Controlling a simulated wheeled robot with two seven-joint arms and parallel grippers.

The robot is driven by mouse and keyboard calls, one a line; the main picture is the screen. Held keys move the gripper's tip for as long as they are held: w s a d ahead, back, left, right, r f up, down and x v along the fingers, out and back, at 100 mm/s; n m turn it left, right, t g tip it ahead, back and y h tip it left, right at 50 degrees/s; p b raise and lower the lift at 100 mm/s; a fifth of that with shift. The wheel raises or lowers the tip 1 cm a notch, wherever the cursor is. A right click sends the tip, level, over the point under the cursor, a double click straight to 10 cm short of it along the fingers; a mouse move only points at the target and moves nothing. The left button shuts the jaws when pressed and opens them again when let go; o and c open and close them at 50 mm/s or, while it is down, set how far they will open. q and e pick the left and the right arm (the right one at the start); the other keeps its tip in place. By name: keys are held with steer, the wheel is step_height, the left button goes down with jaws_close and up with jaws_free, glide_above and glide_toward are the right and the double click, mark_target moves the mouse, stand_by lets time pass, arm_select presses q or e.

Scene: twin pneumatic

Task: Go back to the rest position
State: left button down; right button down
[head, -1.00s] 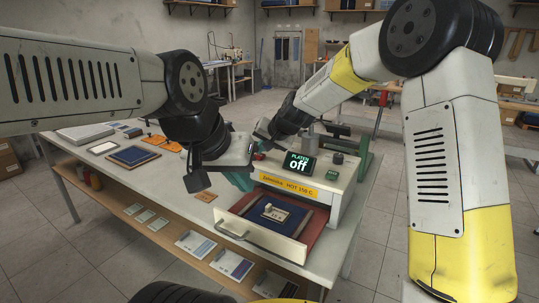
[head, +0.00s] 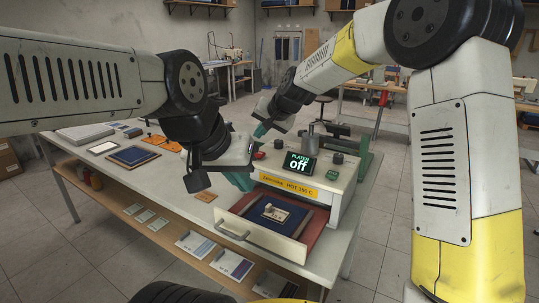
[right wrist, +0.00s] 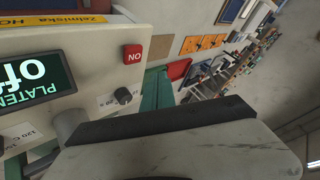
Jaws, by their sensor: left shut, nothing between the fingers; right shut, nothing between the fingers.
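My left gripper (head: 238,180) hangs at the left front of the heat press, its teal fingers shut with nothing seen between them. My right gripper (head: 261,130) is above and behind the press's left side, raised clear of it, with teal fingers shut. In the right wrist view, the teal fingers (right wrist: 154,90) show partly beyond the dark edge of the wrist. The press (head: 337,183) has a screen (head: 299,163) reading "PLATEN off". Its drawer (head: 262,238) is pulled out, with dark blue cloth (head: 291,231) and a small pale piece (head: 273,211) on it.
The press stands on a long grey table (head: 185,195) with a lower shelf (head: 150,231) of cards. A framed blue cloth (head: 133,156) and orange pieces (head: 161,142) lie at the left. A red button marked NO (right wrist: 134,53) is near my right wrist.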

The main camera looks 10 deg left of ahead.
steer(key=shift+r, duration=0.45)
steer(key=s+d+r+h, duration=0.1)
steer(key=s+d+r, duration=0.2)
steer(key=s+d, duration=0.85)
steer(key=s+d+r+h, duration=0.25)
steer(key=s+d, duration=0.65)
steer(key=d, duration=0.5)
steer(key=s+d+f, duration=0.3)
steer(key=s+d, duration=0.3)
steer(key=s, duration=0.5)
steer(key=shift+d+f+h, duration=0.15)
steer(key=shift+d+h, duration=0.15)
steer(key=shift+h, duration=0.05)
